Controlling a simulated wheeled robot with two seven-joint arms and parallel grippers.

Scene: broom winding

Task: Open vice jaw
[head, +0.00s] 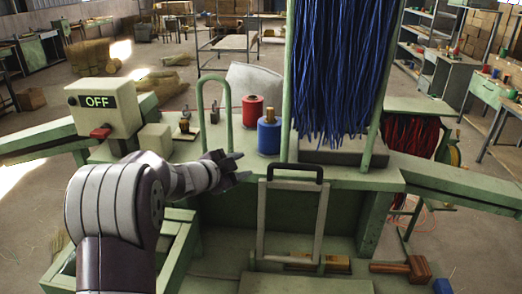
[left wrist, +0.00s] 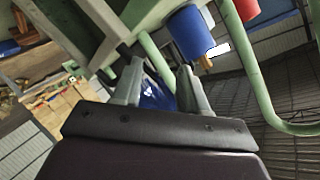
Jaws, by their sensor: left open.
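A U-shaped handle with a black grip (head: 295,172) and pale metal legs (head: 264,222) stands at the front edge of the green bench (head: 375,178). It looks like the vice's handle, but I cannot tell for sure where the jaw is. Long blue bristles (head: 340,60) hang between green posts above a grey block. My left gripper (head: 236,166) is open and empty, left of the black grip and apart from it. In the left wrist view its two fingers (left wrist: 158,82) are spread, with a green bar and blue strands beyond them. My right gripper is not in view.
A red spool (head: 252,110) and a blue spool (head: 269,135) stand behind my left gripper, beside a green hoop (head: 202,100). A box marked OFF (head: 104,105) stands at the left. A wooden mallet (head: 402,268) lies low at the right.

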